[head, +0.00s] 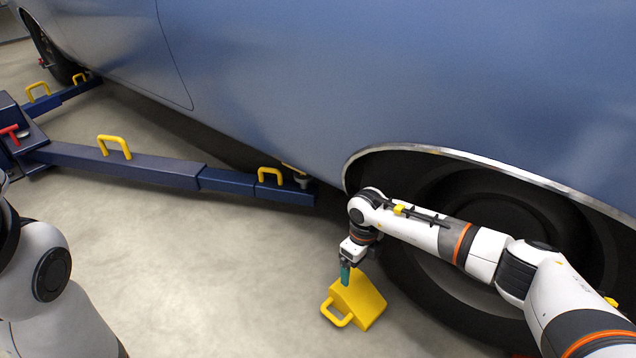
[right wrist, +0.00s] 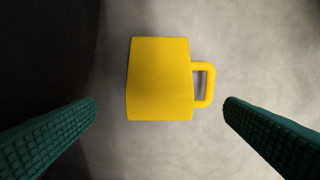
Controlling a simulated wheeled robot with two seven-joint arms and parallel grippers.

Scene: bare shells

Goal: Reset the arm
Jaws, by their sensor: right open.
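My right gripper (head: 346,274) reaches down from the right, close above a yellow wheel chock (head: 359,300) on the floor. In the right wrist view its two green fingers (right wrist: 160,112) are wide apart with nothing between them at the tips. The yellow chock (right wrist: 160,80) lies below and beyond the fingers, its loop handle pointing right. The chock sits by the car's tyre (head: 425,290). My left arm shows only in part at the left edge, and its gripper is out of the picture.
A blue car (head: 330,80) fills the top, its wheel arch beside my right arm. A dark blue lift arm (head: 150,166) with yellow handles reaches under the car at left. A red handle (head: 10,133) is on the lift. The grey floor (head: 200,270) in the middle is clear.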

